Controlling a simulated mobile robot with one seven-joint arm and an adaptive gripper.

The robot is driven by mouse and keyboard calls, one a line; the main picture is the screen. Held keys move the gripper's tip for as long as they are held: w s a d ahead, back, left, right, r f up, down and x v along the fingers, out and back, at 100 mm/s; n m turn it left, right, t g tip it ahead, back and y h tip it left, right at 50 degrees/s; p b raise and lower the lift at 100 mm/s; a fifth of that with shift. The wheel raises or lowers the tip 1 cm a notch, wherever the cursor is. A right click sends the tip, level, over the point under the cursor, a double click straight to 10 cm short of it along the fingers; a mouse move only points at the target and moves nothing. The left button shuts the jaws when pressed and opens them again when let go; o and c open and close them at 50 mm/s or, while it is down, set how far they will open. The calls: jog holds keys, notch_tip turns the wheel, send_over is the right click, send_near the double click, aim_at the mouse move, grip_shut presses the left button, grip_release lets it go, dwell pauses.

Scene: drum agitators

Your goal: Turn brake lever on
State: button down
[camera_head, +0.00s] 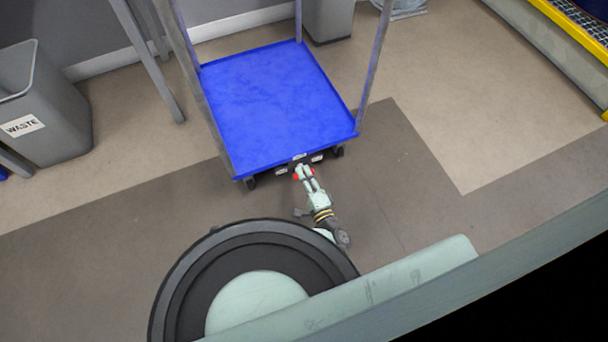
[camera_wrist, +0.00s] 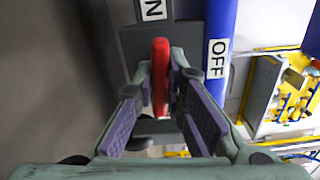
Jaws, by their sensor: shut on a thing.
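The cart (camera_head: 270,103) has a blue deck and grey posts, and stands on the floor ahead of me. The brake lever (camera_wrist: 160,58) is red and sits at the cart's near edge, in front of a dark box. An OFF label (camera_wrist: 217,60) is to its right, and a partly cut-off label ending in N (camera_wrist: 153,9) is above it. My gripper (camera_wrist: 160,88) is shut on the red lever, with a finger on each side. In the head view my gripper (camera_head: 304,174) is at the cart's near edge, and the lever is mostly hidden there.
A grey waste bin (camera_head: 45,105) stands at the left. Another grey bin (camera_head: 328,18) is behind the cart. A yellow-edged platform (camera_head: 570,30) is at the top right. The floor right of the cart is clear.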

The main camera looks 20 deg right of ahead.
jog(key=c, duration=1.6)
grip_release()
jog(key=shift+c, duration=0.2)
jog(key=shift+r, duration=0.55)
jog(key=o, duration=0.8)
notch_tip(320, 180, up, 8)
jog(key=shift+r, duration=0.5)
jog(key=shift+c, duration=1.4)
jog(key=shift+d, duration=0.1)
jog(key=c, duration=0.5)
